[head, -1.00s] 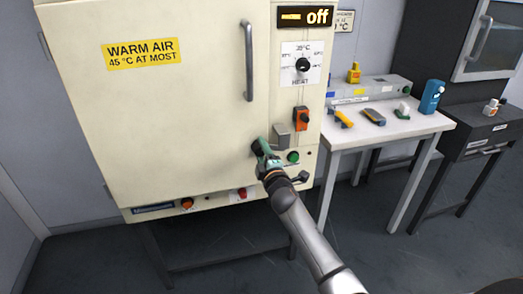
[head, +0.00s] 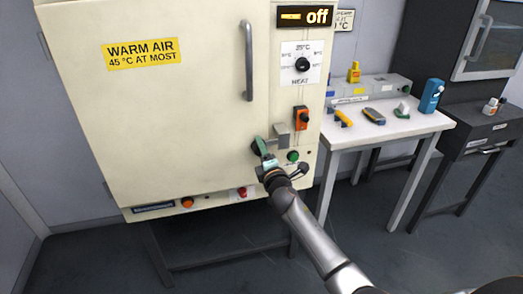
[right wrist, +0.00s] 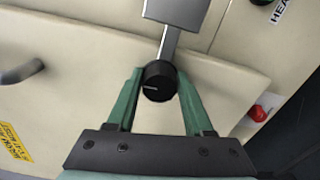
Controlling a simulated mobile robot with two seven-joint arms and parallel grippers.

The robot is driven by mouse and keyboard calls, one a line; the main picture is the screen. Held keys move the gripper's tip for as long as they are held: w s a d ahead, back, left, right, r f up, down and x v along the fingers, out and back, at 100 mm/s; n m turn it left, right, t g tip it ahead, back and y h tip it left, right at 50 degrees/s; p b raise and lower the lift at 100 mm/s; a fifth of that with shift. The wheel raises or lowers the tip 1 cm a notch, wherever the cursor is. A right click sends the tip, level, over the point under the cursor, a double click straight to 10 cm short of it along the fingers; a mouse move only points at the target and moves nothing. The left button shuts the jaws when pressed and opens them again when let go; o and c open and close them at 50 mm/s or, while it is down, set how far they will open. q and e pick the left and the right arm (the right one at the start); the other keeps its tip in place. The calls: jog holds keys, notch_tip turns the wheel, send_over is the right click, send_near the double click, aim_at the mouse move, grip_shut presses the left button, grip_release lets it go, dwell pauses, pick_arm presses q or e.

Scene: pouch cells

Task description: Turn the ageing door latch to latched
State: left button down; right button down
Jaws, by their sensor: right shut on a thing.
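The ageing door latch is on the cream cabinet door's lower right. Its black round hub (right wrist: 158,82) and a short grey bar (right wrist: 169,43) show in the right wrist view. The bar crosses the door edge and meets a grey keeper block (right wrist: 180,10); how deep it sits there is hidden. In the head view the keeper block (head: 282,134) is beside the latch bar (head: 271,144). My right gripper (head: 260,148) is shut on the latch, its green fingers on both sides of the hub in the right wrist view (right wrist: 158,88). My left gripper is not in view.
The door (head: 170,130) looks closed, with a grey handle (head: 248,60). An orange switch (head: 301,118), a green button (head: 293,156) and a red button (head: 242,191) are near my gripper. A white table (head: 390,130) with small items stands to the right.

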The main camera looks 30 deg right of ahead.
jog(key=shift+r, duration=0.25)
jog(key=c, duration=0.7)
grip_release()
jog(key=shift+c, duration=0.2)
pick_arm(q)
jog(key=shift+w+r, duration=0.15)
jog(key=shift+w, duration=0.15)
pick_arm(e)
jog(key=o, duration=0.5)
jog(key=shift+f, duration=0.2)
jog(key=shift+c, duration=0.2)
pick_arm(q)
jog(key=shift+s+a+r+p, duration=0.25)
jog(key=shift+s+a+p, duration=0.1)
jog(key=shift+p, duration=0.3)
pick_arm(e)
jog(key=v, duration=1.2)
jog(key=shift+s, duration=0.25)
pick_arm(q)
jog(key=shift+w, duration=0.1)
